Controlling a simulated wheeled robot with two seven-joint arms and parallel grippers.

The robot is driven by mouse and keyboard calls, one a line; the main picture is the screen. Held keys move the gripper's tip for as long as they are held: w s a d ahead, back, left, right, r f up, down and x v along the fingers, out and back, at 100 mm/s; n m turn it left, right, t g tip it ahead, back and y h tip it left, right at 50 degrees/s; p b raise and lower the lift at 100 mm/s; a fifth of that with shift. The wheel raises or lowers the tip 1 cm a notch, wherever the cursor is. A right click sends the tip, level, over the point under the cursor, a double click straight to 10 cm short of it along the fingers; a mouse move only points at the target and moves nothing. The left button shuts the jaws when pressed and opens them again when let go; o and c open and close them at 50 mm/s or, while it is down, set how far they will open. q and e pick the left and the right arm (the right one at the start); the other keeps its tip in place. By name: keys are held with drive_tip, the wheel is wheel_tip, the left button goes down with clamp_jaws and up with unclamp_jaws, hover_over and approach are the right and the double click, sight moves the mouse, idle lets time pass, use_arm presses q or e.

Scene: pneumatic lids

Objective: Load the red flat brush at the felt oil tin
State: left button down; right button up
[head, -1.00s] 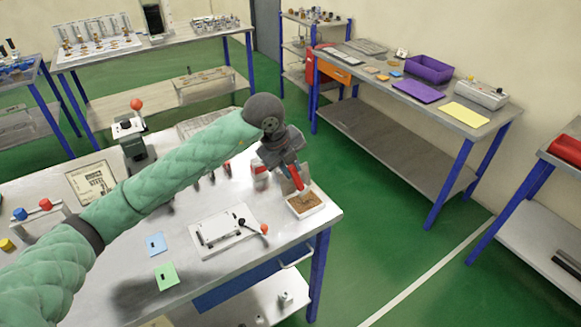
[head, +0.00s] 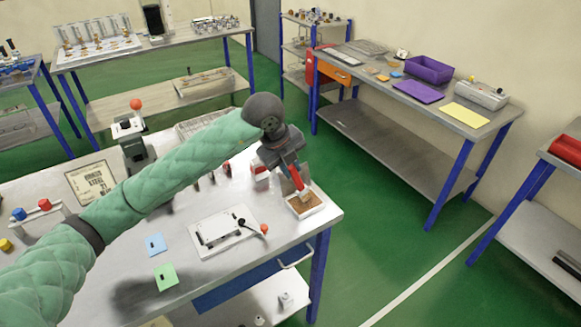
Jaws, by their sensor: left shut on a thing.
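The red flat brush (head: 296,178) is in my left gripper (head: 291,165), which is shut on its handle. The brush points down, and its pale bristles (head: 305,195) are at the brown felt of the open oil tin (head: 319,209); contact looks likely but is too small to be sure. The tin is a white, shallow box near the right end of the workbench, with its lid raised behind. My right gripper does not show.
A white fixture plate (head: 240,240) with a red-knobbed lever lies left of the tin. Blue (head: 156,244) and green (head: 166,276) cards lie on the bench (head: 130,285). A press with a red knob (head: 136,104) stands behind my left arm.

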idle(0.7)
use_arm(q)
drive_tip(key=shift+r+p, duration=1)
drive_tip(key=shift+r, duration=2.5)
drive_tip(key=shift+f, duration=0.1)
